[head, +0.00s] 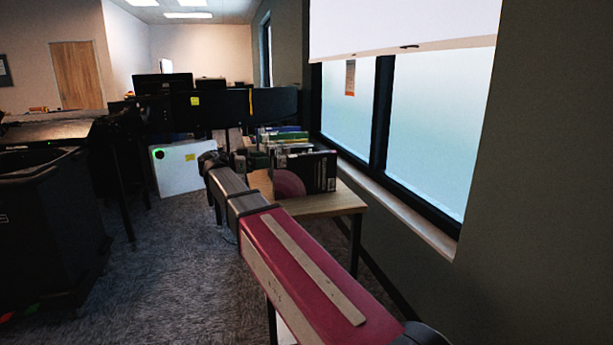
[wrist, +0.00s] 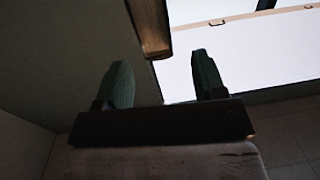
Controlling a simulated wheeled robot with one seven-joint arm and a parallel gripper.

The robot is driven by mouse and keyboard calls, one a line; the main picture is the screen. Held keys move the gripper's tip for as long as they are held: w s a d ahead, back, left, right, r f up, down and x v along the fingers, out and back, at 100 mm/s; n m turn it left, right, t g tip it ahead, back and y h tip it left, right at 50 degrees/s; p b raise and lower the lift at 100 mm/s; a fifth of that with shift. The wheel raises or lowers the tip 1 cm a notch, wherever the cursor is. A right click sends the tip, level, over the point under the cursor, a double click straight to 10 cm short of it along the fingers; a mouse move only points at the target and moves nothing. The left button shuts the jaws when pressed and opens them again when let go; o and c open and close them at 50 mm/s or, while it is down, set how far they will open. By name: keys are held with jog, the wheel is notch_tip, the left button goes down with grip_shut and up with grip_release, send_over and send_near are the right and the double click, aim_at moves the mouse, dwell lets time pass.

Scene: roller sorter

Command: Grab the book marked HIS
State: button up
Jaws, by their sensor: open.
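Several books stand in a row on a small wooden table (head: 335,203) beside the window in the head view. The nearest is a dark book (head: 313,170) with a pinkish round shape at its lower left. No HIS marking can be read on any spine or cover. My arm stretches toward the table and passes in front of its left side. My gripper (wrist: 162,62) shows in the wrist view with its two greenish fingers apart and nothing between them. The wrist view faces the window and ceiling, with no books in it.
The window (head: 428,125) and dark wall run along the right of the table. A white box (head: 178,168) stands on the floor beyond my arm. A black bin (head: 45,230) is at the left. Carpet (head: 170,255) between bin and table is clear.

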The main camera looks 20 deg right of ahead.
aim_at(282, 159)
jog(key=d, duration=0.7)
jog(key=shift+w+d+f, duration=0.1)
jog(key=shift+w+f, duration=0.05)
jog(key=shift+f, duration=0.05)
grip_shut()
